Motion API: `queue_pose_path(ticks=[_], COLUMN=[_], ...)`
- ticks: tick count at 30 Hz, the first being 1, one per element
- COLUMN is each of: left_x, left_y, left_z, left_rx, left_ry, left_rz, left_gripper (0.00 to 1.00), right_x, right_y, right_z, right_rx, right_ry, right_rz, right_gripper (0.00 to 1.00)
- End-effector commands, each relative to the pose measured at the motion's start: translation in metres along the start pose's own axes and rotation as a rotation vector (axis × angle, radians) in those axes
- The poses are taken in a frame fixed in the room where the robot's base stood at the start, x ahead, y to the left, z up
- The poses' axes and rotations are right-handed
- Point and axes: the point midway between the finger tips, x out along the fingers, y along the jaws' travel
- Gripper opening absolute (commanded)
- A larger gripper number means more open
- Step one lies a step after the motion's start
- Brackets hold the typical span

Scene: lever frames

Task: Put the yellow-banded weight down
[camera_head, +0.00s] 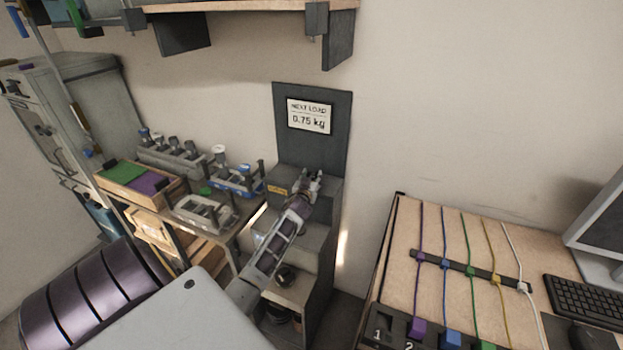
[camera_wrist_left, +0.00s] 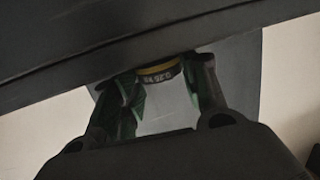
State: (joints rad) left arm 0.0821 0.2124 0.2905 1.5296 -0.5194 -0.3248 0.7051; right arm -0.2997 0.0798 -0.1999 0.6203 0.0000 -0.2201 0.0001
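The yellow-banded weight (camera_wrist_left: 158,71) is a dark piece with a yellow band and upside-down lettering, seen at the fingertips in the left wrist view. My left gripper (camera_wrist_left: 170,76) has its two green-padded fingers on either side of it and appears shut on it. In the head view my left gripper (camera_head: 308,183) is at the dark stepped stand (camera_head: 320,238), near its upper block and in front of the back panel. The weight cannot be made out there, and whether it touches the stand is hidden. My right gripper is not in view.
A sign (camera_head: 309,116) on the stand's panel reads "NEXT LOAD 0.75 kg". A yellow label (camera_head: 277,190) marks the upper block. Left is a bench with racks (camera_head: 204,212) and a green-purple tray (camera_head: 128,194). Right is a table (camera_head: 398,262) with coloured cords. A shelf (camera_head: 240,6) overhangs above.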

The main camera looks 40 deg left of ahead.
Motion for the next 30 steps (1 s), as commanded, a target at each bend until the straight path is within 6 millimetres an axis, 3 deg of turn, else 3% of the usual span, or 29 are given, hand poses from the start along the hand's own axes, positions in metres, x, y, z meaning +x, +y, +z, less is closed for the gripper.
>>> queue_pose_path(ticks=[5, 22, 30], left_x=[0.0, 0.0, -0.019], left_y=[0.0, -0.001, 0.0], left_z=[-0.001, 0.0, 0.001], left_rx=[0.0, 0.003, 0.0], left_ry=[0.0, 0.001, 0.0], left_rz=[0.0, 0.0, 0.0], left_gripper=[0.65, 0.65, 0.65], right_x=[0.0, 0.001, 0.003], right_y=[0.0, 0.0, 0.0], right_z=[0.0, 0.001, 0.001], right_rx=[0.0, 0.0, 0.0], right_ry=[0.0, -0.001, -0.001], right_rz=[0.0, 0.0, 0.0], right_gripper=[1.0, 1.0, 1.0])
